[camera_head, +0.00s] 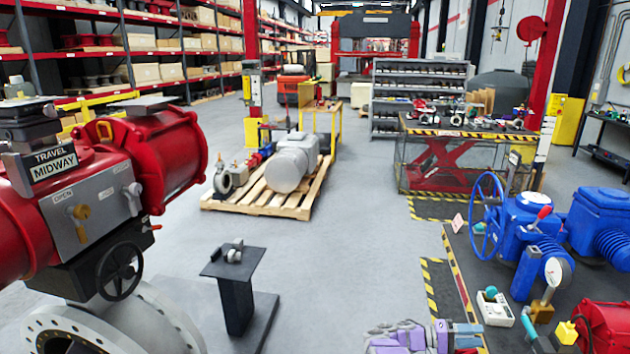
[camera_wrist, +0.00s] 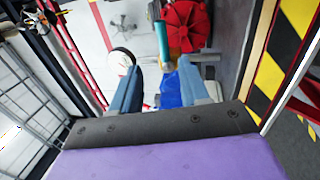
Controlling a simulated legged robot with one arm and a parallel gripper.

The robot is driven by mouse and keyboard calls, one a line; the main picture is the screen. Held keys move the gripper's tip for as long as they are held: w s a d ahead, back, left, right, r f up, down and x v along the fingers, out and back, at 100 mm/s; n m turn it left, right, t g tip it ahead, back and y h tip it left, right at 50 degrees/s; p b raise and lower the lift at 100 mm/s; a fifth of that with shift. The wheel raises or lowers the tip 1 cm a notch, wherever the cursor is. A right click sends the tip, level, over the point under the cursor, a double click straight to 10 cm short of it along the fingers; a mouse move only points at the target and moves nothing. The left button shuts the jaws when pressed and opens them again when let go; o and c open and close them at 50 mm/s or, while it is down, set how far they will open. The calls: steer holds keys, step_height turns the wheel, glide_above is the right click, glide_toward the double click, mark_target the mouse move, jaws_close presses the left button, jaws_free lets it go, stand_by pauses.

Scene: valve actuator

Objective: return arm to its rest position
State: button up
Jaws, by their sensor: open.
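My gripper (camera_head: 472,337) shows at the bottom edge of the head view, beside the dark bench with the blue valves. My purple and grey arm runs in from its left. In the wrist view my gripper (camera_wrist: 162,78) has its two blue-grey fingers spread apart, with nothing held between them. Beyond the fingers are a teal cylinder (camera_wrist: 163,44), a red finned part (camera_wrist: 187,25) and a blue part, which lie past the fingertips. Whether anything touches the fingers I cannot tell. The lower part of my arm is cut off in the head view.
A red valve actuator (camera_head: 150,150) with a handwheel (camera_head: 119,271) stands at the left. The dark bench (camera_head: 465,245) at the right carries blue valves (camera_head: 525,225), a gauge (camera_head: 557,270) and a red motor (camera_head: 606,325). A small black stand (camera_head: 236,290) is in the middle; grey floor around it is clear.

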steer(key=s+a+r+y, duration=0.2)
steer(key=s+r+y, duration=0.2)
steer(key=r, duration=0.8)
steer(key=s+a+r+y, duration=0.5)
steer(key=s+a+r, duration=0.25)
steer(key=s, duration=0.35)
steer(key=s+a+r+n+t+y, duration=0.1)
steer(key=s+a+y, duration=0.4)
steer(key=s+a, duration=0.8)
steer(key=s+a+r+n+t+y, duration=0.1)
steer(key=s+a+y, duration=0.4)
steer(key=s+a, duration=0.8)
steer(key=s+t, duration=0.1)
steer(key=s, duration=0.4)
steer(key=shift+s+r+y, duration=0.15)
steer(key=shift+r+y, duration=0.2)
steer(key=shift+y, duration=0.05)
